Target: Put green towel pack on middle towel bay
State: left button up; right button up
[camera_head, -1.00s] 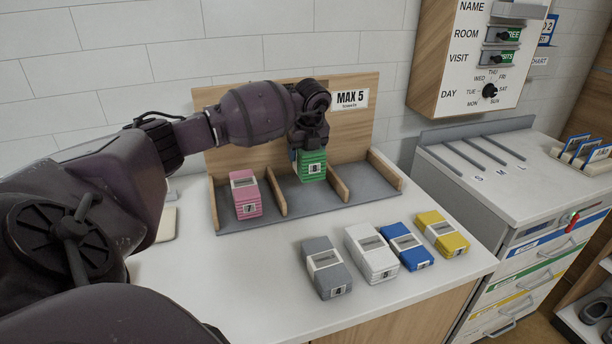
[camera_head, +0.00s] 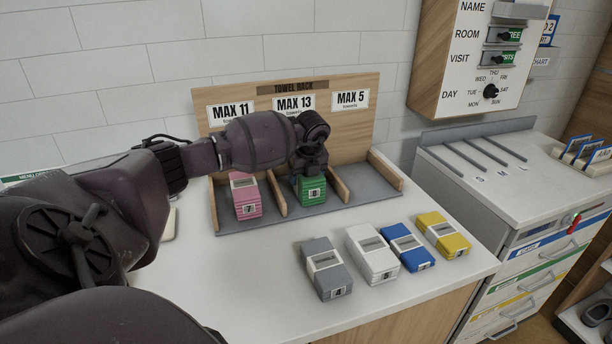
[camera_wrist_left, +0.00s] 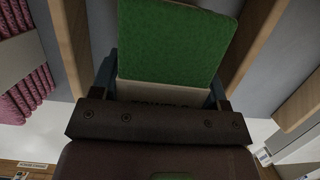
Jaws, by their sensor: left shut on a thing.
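The green towel pack (camera_head: 311,191) is in the middle bay of the wooden towel rack (camera_head: 268,91), between the two inner dividers. My left gripper (camera_head: 309,174) is shut on it from above. In the left wrist view the green pack (camera_wrist_left: 172,42) fills the space between the fingers, with a divider on each side. Whether the pack's underside touches the bay floor cannot be told. The middle bay's sign reads MAX 13. My right gripper is not in view.
A pink towel pack (camera_head: 246,198) stands in the left bay. The right bay (camera_head: 372,183) is empty. Grey (camera_head: 326,269), white (camera_head: 372,254), blue (camera_head: 406,246) and yellow (camera_head: 442,234) packs lie on the counter in front of the rack. The counter's front left is clear.

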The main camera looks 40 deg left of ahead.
pick_arm(q)
jog(key=o, duration=1)
jog(key=shift+o, duration=0.2)
jog(key=v, duration=1.1)
jog(key=shift+a+p, duration=0.1)
jog(key=shift+p, duration=0.3)
jog(key=shift+s+r, duration=0.1)
jog(key=shift+r, duration=0.45)
